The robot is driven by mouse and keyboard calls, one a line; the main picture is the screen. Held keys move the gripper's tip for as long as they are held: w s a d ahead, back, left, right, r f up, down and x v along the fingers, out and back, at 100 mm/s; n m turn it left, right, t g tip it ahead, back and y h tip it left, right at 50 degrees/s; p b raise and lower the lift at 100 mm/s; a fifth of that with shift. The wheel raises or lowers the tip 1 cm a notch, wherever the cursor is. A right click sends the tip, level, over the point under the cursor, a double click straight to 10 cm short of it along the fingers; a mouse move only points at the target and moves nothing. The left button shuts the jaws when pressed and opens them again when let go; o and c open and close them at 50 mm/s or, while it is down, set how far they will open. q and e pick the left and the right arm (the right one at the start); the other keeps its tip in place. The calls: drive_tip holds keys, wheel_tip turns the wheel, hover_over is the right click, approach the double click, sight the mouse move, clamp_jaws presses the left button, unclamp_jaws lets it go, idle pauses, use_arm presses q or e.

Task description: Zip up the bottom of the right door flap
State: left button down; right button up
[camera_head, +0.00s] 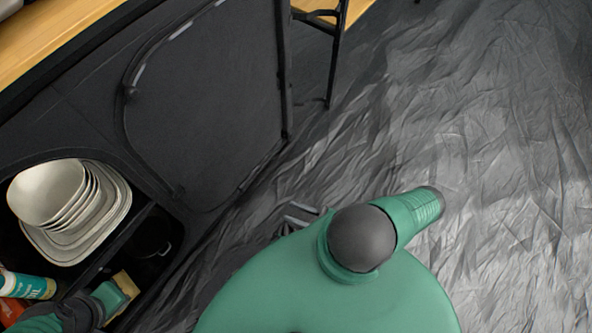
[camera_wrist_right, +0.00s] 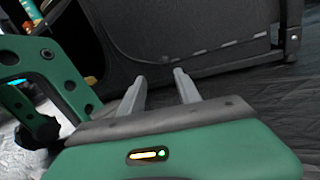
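The right door flap (camera_head: 205,105) is a dark grey panel with rounded corners on the front of the black cabinet. It lies across its opening, and pale dashes show along its upper-left edge in the head view. In the right wrist view the flap (camera_wrist_right: 180,25) is ahead of the fingers, with a pale dashed line along its lower edge. No zipper pull can be made out clearly. My right gripper (camera_head: 302,216) is low, near the cabinet's lower front, mostly hidden by my green arm. In the wrist view its two grey fingers (camera_wrist_right: 158,88) are apart, with nothing between them.
The left compartment is open, holding stacked white bowls and plates (camera_head: 62,195), a teal-and-white bottle (camera_head: 25,286) and a sponge (camera_head: 124,284). A dark table leg (camera_head: 335,65) stands beyond the cabinet's right end. Crinkled grey floor (camera_head: 480,130) is clear on the right.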

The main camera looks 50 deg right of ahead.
drive_tip(key=shift+s+d+r, duration=0.1)
drive_tip(key=shift+s+r, duration=0.05)
drive_tip(key=shift+s, duration=0.1)
idle(0.3)
drive_tip(key=r+v, duration=0.1)
drive_tip(key=v, duration=1.6)
drive_tip(key=shift+f+p, duration=0.35)
drive_tip(key=shift+f, duration=0.15)
